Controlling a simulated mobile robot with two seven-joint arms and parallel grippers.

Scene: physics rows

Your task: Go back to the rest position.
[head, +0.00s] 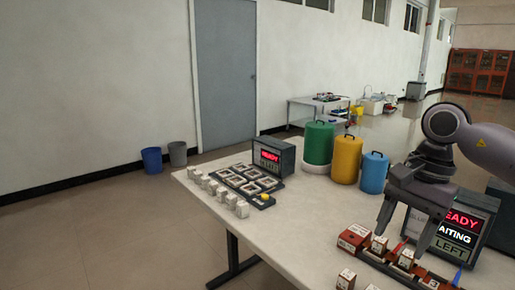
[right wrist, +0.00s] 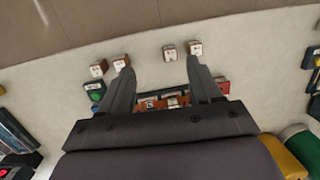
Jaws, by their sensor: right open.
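My right gripper (head: 404,236) hangs from the right arm above the right part of the table (head: 285,235). Its two fingers are spread, and no object shows between them in the right wrist view (right wrist: 160,68). Below it lies a red-brown rack (head: 352,238) with several small pale blocks in it. The fingers hide part of the rack. More pale blocks lie near the table's front edge, such as one block (head: 346,279); in the right wrist view, several blocks (right wrist: 169,52) lie in a row beyond the fingertips. My left gripper is in neither view.
A display (head: 465,222) stands close behind the gripper. Green (head: 319,143), yellow (head: 347,160) and blue (head: 374,173) canisters stand at the back. A black tray (head: 250,182), another display (head: 272,157) and several white cubes (head: 220,194) are on the left. The table's middle is clear.

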